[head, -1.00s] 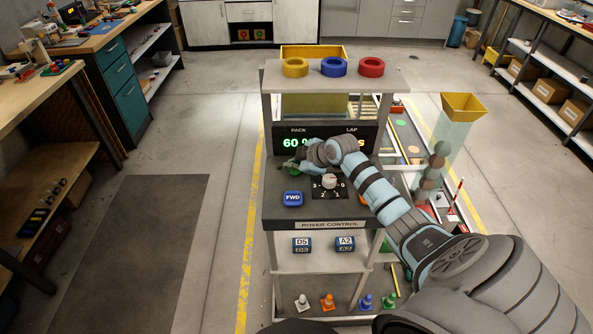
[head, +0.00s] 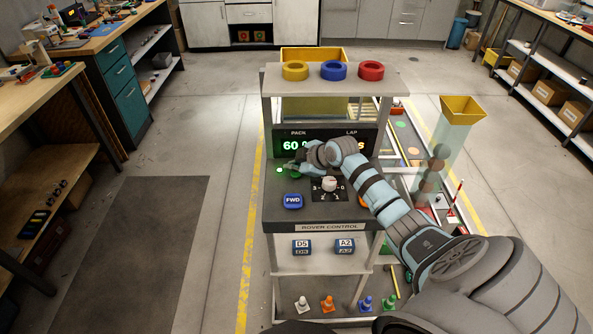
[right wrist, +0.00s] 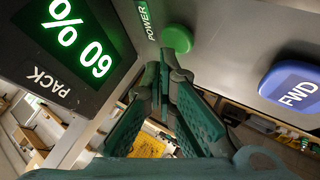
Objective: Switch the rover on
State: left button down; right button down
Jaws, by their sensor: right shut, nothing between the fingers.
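The rover control console (head: 330,227) stands in front of me with a sloping dark panel. A round green button marked POWER (right wrist: 177,39) shows in the right wrist view; in the head view the right gripper partly covers it. My right gripper (head: 294,168) is shut and empty at the button. In the right wrist view its fingertips (right wrist: 166,62) are close to the button's edge; I cannot tell whether they touch it. A small green light (head: 280,170) glows left of the gripper. My left gripper is not in view.
A blue FWD button (head: 293,200) and a rotary knob (head: 329,184) sit on the panel near the gripper. The display (head: 289,143) above reads PACK 60 %. Yellow, blue and red rings lie on the top shelf (head: 390,80).

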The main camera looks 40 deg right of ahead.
aim_at(294, 175)
jog(key=shift+r, duration=0.4)
notch_tip(294, 175, up, 6)
jog(key=p, duration=0.4)
jog(key=shift+a, duration=0.1)
